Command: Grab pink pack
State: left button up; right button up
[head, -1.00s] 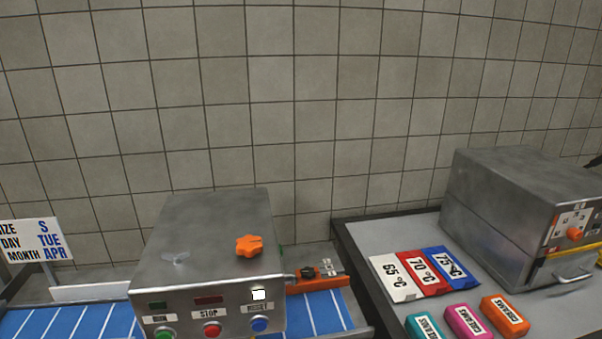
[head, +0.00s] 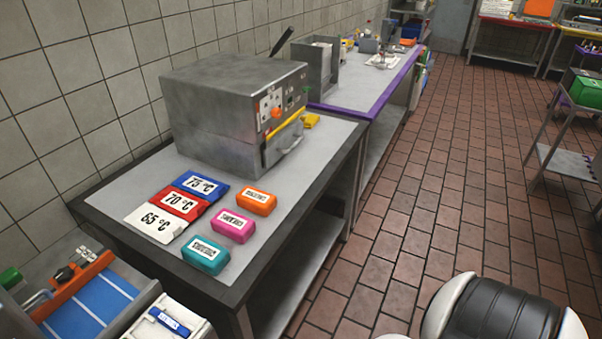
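The pink pack (head: 233,226) lies flat on the grey-topped table (head: 300,165), with a white label on its top. It sits between an orange pack (head: 257,202) behind it and a teal pack (head: 206,255) in front of it, apart from both. Nothing covers the pink pack. Neither of my grippers shows in the head view.
White, red and blue temperature cards (head: 180,204) lie left of the packs. A metal machine (head: 225,115) with a handle stands behind them. A blue conveyor (head: 92,308) is at the lower left. The tiled floor (head: 420,190) right of the table is clear.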

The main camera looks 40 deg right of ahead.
aim_at(236, 227)
jog(key=z, duration=1)
